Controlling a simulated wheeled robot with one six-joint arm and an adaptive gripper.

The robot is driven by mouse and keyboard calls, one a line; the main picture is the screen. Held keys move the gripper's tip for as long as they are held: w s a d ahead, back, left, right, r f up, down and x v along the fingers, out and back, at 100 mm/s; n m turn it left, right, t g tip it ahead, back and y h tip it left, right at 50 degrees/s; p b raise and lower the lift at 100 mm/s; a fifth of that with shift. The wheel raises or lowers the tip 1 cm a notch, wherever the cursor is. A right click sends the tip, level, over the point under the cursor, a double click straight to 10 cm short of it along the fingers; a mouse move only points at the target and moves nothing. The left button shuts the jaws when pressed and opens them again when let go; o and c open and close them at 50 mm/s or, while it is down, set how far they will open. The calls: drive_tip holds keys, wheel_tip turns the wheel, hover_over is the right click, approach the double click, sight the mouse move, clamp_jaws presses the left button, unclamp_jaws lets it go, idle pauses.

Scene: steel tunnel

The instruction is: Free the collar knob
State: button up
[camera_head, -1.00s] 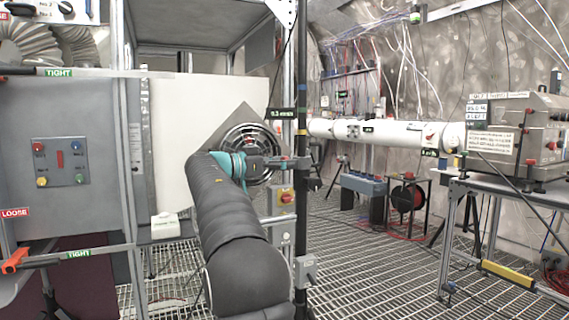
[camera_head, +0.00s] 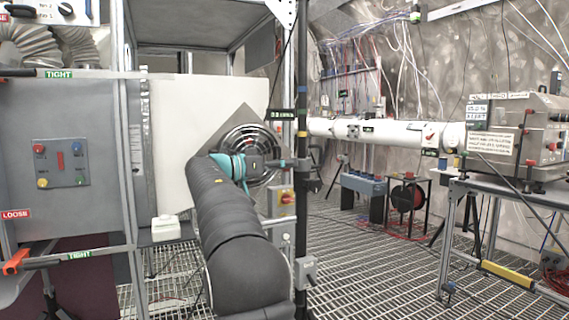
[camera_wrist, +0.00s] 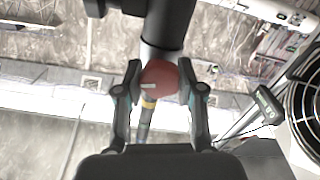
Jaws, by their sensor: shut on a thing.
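A round red knob (camera_wrist: 160,78) with a small white mark sits between my fingers in the wrist view. It is at the end of a black cylindrical part (camera_wrist: 167,25). My gripper (camera_wrist: 162,84) is shut on the knob, one finger on each side. In the head view my gripper (camera_head: 288,163) reaches the black upright pole (camera_head: 301,210) from the left. The knob cannot be made out in the head view. A yellow band (camera_head: 301,133) is on the pole just above my gripper.
A round fan (camera_head: 250,140) stands close behind my wrist. A small display (camera_head: 282,114) is left of the pole above my gripper. A grey cabinet (camera_head: 60,110) is at left, a bench with a metal box (camera_head: 515,135) at right. Grated floor (camera_head: 380,260) between is mostly open.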

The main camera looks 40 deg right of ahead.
drive_tip(key=n, duration=0.3)
drive_tip(key=shift+n+p, duration=0.35)
drive_tip(key=shift+n, duration=0.05)
drive_tip(key=n, duration=0.4)
drive_tip(key=shift+w+n, duration=0.1)
drive_tip(key=shift+n, duration=0.2)
drive_tip(key=n, duration=0.8)
drive_tip(key=shift+f, duration=0.1)
drive_tip(key=shift+n, duration=0.5)
drive_tip(key=o, duration=1.2)
drive_tip(key=shift+a, duration=0.1)
